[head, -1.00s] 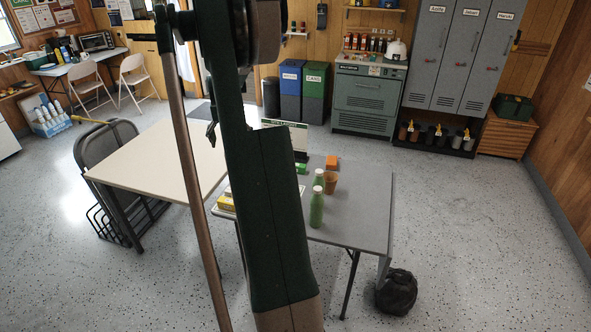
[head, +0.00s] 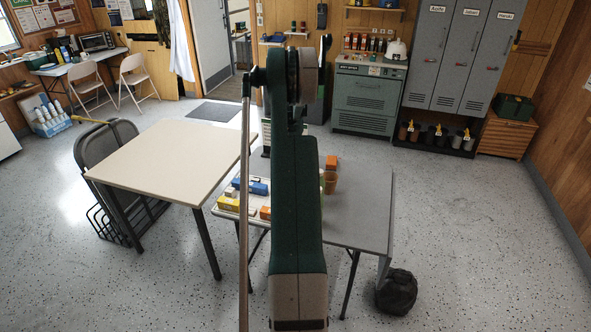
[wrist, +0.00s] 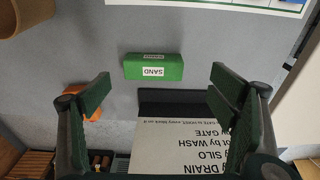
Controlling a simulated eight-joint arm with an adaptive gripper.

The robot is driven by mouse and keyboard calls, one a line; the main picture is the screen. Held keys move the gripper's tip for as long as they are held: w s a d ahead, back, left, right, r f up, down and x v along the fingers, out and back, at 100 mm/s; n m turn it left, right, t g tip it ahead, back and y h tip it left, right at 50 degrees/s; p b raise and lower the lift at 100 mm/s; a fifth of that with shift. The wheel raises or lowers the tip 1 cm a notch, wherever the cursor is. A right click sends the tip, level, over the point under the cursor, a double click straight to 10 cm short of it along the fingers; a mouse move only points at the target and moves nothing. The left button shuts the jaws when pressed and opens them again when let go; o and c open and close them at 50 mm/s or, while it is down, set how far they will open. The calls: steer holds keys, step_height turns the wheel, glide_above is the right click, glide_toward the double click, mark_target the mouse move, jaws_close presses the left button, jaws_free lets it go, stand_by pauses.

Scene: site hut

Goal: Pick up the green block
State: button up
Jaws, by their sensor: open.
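The green block (wrist: 153,67) is a small oblong with white "SAND" labels. In the wrist view it lies on the grey table (wrist: 215,40), a little above centre. My gripper (wrist: 159,82) is open and empty, its two green fingers spread wide at left and right of the view. The block shows between and beyond the fingertips, with nothing seen touching it. In the head view my arm covers the block and the gripper; the grey table (head: 365,210) shows beside the arm.
A printed sign (wrist: 175,145) with a black base (wrist: 172,103) stands close to the block. A brown cup (wrist: 25,12) is at upper left; an orange block (head: 332,162) is near it. A tray with blocks (head: 228,205) is left. The grey table's right side looks clear.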

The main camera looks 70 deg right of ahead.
steer(key=shift+s+d+f, duration=0.35)
steer(key=shift+s+f, duration=0.05)
steer(key=shift+s, duration=0.1)
steer(key=shift+d+f, duration=0.15)
steer(key=shift+f, duration=1.1)
steer(key=shift+s+d+f+b, duration=0.1)
steer(key=shift+f+b, duration=0.1)
steer(key=shift+f, duration=0.65)
steer(key=shift+w+d+f+b, duration=0.15)
steer(key=shift+f+b, duration=0.1)
steer(key=shift+f, duration=0.65)
steer(key=shift+s+d+f+b, duration=0.1)
steer(key=shift+s+f+b, duration=0.1)
steer(key=shift+f, duration=0.65)
steer(key=c, duration=1)
